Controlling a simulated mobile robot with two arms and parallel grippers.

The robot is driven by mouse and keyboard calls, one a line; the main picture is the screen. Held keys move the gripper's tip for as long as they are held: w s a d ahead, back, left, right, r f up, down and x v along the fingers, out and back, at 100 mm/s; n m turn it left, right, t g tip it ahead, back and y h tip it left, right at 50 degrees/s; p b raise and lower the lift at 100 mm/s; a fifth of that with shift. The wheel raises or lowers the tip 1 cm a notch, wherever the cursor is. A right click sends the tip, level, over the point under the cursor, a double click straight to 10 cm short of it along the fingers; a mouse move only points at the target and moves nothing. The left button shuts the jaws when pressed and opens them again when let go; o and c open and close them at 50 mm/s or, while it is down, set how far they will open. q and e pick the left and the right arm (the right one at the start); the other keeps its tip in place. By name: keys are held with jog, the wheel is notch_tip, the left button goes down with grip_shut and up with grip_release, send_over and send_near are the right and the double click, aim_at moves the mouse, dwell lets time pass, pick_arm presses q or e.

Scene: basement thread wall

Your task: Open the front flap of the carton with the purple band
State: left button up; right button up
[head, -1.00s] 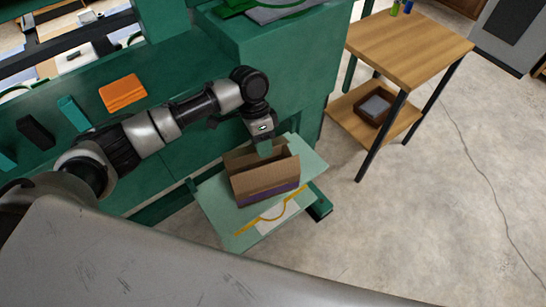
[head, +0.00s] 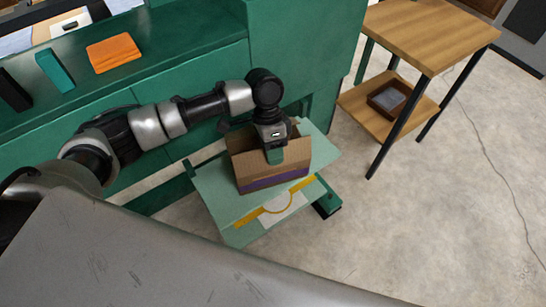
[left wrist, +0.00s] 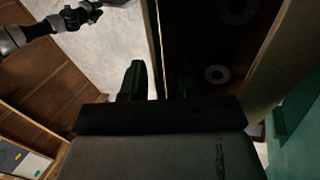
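The brown carton with the purple band (head: 275,181) stands upright on a pale green platform (head: 222,208), its top open. My left gripper (head: 275,156) points down at the carton's near upper edge, with one green finger in front of the near panel. In the left wrist view the two dark fingers (left wrist: 158,82) are apart, with a thin pale panel edge (left wrist: 155,35) between them. Whether they touch it I cannot tell. The dark carton interior with round pale shapes lies to the right there. An arm that looks like my right one, with its dark gripper (left wrist: 82,14), shows at upper left.
A green bench (head: 185,50) stands behind, with an orange cloth (head: 114,53) and a teal block (head: 55,70) on it. A wooden table (head: 430,35) with a box (head: 388,98) on its lower shelf stands right.

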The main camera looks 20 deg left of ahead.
pick_arm(q)
jog(key=shift+f, duration=0.1)
grip_shut()
